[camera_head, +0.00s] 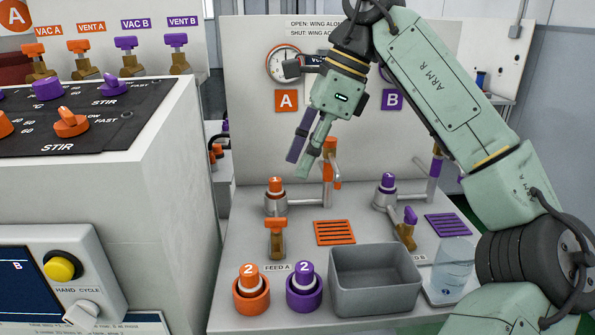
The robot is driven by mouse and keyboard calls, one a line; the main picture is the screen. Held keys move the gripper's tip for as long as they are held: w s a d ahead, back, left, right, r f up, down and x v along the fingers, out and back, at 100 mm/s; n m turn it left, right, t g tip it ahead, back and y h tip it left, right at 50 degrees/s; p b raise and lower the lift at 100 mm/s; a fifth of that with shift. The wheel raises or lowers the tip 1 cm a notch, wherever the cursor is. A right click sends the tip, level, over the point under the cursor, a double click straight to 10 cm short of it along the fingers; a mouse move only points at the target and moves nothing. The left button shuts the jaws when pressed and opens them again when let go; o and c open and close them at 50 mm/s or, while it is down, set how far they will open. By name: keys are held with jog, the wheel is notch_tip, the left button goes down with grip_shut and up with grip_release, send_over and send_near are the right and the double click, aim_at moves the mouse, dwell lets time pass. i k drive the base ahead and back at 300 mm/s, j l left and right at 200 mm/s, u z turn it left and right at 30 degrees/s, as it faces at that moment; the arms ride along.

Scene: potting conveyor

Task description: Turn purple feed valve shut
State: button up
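The purple feed valve (410,216) is on the right of the bench, a purple wing on a brass body. Its wing shows narrow and slanted, unlike the broad sideways wing of the orange feed valve (277,223) by the "FEED A" label. The label beside the purple valve is mostly hidden behind the grey bin; only its end shows. My gripper (299,167) hangs above the bench, up and left of the purple valve and well apart from it. Its fingers overlap in this view, so I cannot tell their gap. I see nothing held.
A purple-capped bottle (388,183) stands behind the purple valve, with a purple grate (447,225) to its right. A grey bin (375,296) and a clear cup (453,268) stand in front. Orange (251,292) and purple (304,291) "2" bottles are front left. My arm spans the right side.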

aim_at(410, 218)
jog(key=k, duration=1)
